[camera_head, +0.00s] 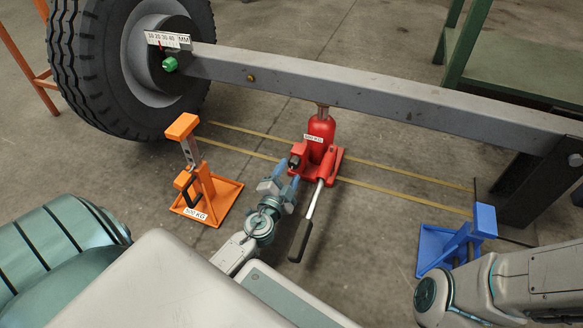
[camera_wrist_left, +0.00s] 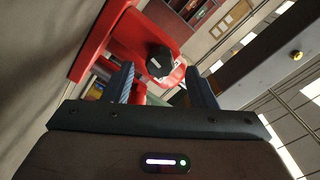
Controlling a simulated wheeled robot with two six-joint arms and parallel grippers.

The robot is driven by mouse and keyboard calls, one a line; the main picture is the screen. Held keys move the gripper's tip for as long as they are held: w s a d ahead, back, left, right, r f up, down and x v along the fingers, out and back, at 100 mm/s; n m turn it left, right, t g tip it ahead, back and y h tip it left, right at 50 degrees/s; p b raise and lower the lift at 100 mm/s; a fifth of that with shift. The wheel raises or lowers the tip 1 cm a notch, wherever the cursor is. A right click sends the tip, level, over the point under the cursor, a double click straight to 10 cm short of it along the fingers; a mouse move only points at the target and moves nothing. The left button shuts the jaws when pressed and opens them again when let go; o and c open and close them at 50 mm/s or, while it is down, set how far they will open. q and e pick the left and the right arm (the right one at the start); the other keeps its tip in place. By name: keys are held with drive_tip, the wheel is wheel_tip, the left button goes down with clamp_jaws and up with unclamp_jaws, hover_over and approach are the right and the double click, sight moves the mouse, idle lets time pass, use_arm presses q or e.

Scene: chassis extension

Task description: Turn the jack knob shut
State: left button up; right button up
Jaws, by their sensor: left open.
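The red bottle jack (camera_head: 319,140) stands on the floor under the grey beam, its top at the beam's underside. Its dark knob (camera_head: 294,161) sticks out low on the side facing me. The knob (camera_wrist_left: 160,61) shows as a black faceted cap in the left wrist view. My left gripper (camera_head: 287,176) is open just in front of the knob. In the left wrist view, its two fingers (camera_wrist_left: 160,76) stand on either side of the knob's line, with no visible contact. My right arm is at the lower right; its gripper is out of view.
The jack's handle (camera_head: 312,205) slopes down close beside my left gripper. An orange stand (camera_head: 205,190) is to the left and a blue stand (camera_head: 452,242) to the right. The grey beam (camera_head: 380,95) runs overhead from the tyre (camera_head: 85,70). Yellow lines (camera_head: 390,192) mark the floor.

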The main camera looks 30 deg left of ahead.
sight(294, 162)
use_arm(q)
drive_tip(key=shift+x, duration=1.5)
drive_tip(key=c, duration=1)
